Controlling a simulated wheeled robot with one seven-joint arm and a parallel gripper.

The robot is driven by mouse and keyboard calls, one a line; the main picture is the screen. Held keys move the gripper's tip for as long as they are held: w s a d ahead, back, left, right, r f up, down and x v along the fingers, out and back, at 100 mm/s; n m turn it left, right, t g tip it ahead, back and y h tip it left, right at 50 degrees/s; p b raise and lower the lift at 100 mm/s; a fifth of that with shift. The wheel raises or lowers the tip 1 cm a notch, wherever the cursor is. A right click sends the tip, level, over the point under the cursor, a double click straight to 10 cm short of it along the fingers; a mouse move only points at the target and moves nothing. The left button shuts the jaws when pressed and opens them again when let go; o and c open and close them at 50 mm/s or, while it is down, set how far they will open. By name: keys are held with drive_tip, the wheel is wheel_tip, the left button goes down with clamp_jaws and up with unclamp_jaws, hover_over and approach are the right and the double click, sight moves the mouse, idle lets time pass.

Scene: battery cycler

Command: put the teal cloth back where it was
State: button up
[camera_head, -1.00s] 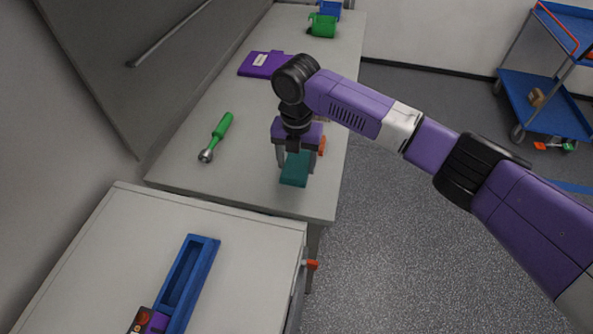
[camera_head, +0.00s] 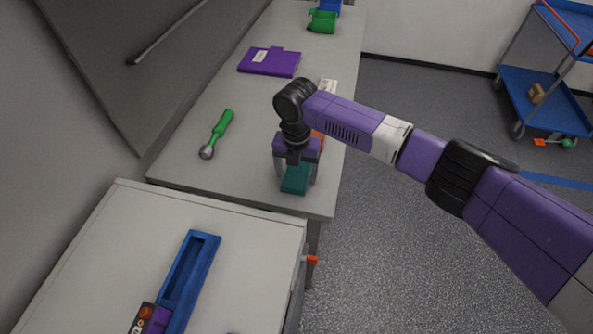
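The teal cloth (camera_head: 295,180) is a small folded block at the near right end of the long grey worktop. My gripper (camera_head: 297,178) points down over it, with a finger at its left and right sides, and appears shut on it. The upper part of the cloth is hidden by the gripper. I cannot tell whether the cloth's underside touches the worktop.
A green-handled tool (camera_head: 217,135) lies to the left on the worktop (camera_head: 235,180). A purple folder (camera_head: 269,61) and a green holder (camera_head: 321,22) are farther back. An orange item (camera_head: 319,141) is partly hidden behind my gripper. A blue tray (camera_head: 190,275) sits on the near cabinet.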

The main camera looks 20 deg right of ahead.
sight(296, 173)
drive_tip(key=shift+o, duration=0.4)
drive_tip(key=shift+r, duration=0.3)
wheel_tip(296, 173, up, 12)
drive_tip(key=b, duration=0.2)
drive_tip(key=shift+b, duration=0.4)
drive_tip(key=shift+f, duration=0.15)
